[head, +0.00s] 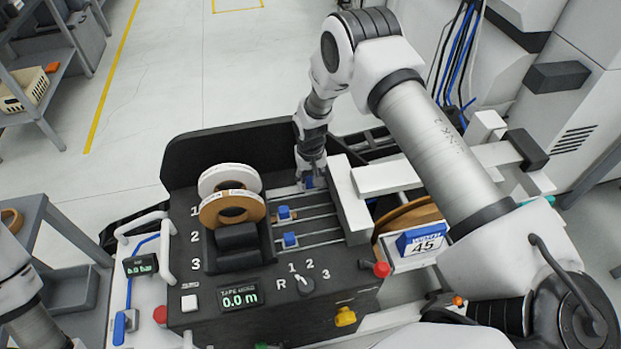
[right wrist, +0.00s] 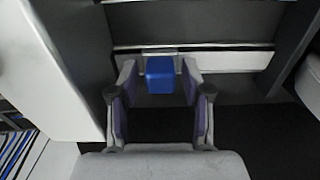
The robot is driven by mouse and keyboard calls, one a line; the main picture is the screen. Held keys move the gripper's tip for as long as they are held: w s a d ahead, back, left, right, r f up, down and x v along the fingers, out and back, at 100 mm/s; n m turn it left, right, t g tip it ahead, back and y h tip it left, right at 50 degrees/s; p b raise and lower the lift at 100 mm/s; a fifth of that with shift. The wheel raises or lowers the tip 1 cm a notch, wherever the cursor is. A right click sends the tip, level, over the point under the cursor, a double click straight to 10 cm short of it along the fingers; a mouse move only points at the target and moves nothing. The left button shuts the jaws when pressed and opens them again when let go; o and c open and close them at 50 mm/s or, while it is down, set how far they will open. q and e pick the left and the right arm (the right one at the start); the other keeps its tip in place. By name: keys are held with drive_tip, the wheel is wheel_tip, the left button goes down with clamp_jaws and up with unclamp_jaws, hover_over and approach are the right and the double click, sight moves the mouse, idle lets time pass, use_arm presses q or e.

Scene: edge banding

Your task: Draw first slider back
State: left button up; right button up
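The first slider, a small blue block (right wrist: 160,75), sits on the top slot of the dark panel. In the head view it is mostly hidden by my right gripper (head: 311,181), which reaches down over that slot's right end. In the right wrist view, my right gripper's fingers (right wrist: 159,80) stand on both sides of the blue block, with a small gap showing at each side. The second slider (head: 284,212) and third slider (head: 290,239) are blue blocks at the left part of their slots. My left gripper is out of view.
A white and a brown tape roll (head: 229,178) stand left of the slots, above a black block (head: 237,237). A white bar (head: 348,199) borders the slots on the right. A selector knob (head: 305,284) and a display (head: 240,299) are in front.

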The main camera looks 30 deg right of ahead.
sight(278, 196)
clamp_jaws()
drive_tip(key=a+b, duration=0.1)
drive_tip(key=a, duration=0.2)
drive_tip(key=w+a+b, duration=0.1)
drive_tip(key=a, duration=0.1)
drive_tip(key=w+a+b, duration=0.1)
drive_tip(key=a, duration=0.2)
drive_tip(key=shift+w+a+f, duration=0.1)
drive_tip(key=shift+a, duration=0.5)
drive_tip(key=shift+d, duration=0.2)
drive_tip(key=shift+o, duration=2)
unclamp_jaws()
drive_tip(key=shift+a, duration=0.25)
drive_tip(key=shift+w, duration=0.1)
wheel_tip(278, 196, up, 8)
